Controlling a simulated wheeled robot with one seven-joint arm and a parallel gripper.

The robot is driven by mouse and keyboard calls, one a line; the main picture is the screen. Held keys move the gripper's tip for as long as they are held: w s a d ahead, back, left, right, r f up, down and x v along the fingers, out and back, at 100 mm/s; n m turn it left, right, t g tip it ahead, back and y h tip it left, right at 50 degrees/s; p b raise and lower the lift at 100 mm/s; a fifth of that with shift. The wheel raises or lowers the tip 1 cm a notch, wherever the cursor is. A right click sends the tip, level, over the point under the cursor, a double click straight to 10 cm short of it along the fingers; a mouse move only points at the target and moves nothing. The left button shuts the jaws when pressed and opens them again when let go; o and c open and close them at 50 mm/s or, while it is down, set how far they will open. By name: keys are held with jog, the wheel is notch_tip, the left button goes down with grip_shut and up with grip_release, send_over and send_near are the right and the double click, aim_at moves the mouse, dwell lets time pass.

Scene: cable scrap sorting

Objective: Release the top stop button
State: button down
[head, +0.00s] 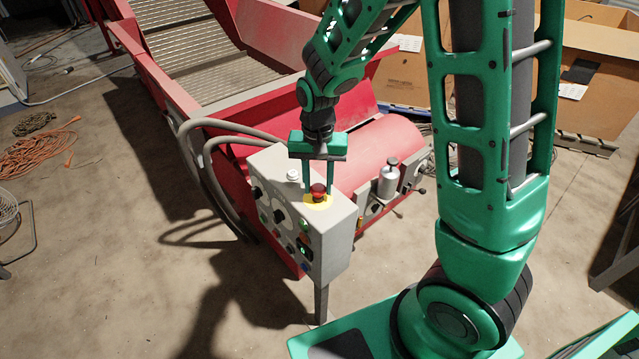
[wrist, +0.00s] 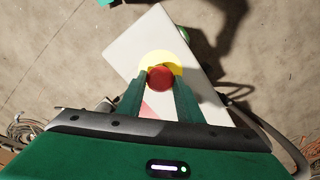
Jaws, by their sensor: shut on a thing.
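The red stop button (head: 318,188) sits on a yellow disc (head: 318,202) on top of the grey control box. My gripper (head: 318,190) points down over it, with one green finger on each side. In the wrist view the red button (wrist: 160,78) shows between the fingertips of my gripper (wrist: 160,82), with the yellow disc (wrist: 168,58) around it. The gripper is shut on the button. The grey box's top (wrist: 140,40) is bare around the disc. The button's underside is hidden.
The control box (head: 335,225) stands on a post and has several knobs and buttons on its front.

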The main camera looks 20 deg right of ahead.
aim_at(317, 186)
jog(key=shift+w+a+r, duration=0.1)
jog(key=shift+a+r, duration=0.05)
jog(key=c, duration=1.3)
grip_release()
jog(key=shift+o, duration=0.4)
notch_tip(317, 186, up, 11)
jog(key=shift+f, duration=0.2)
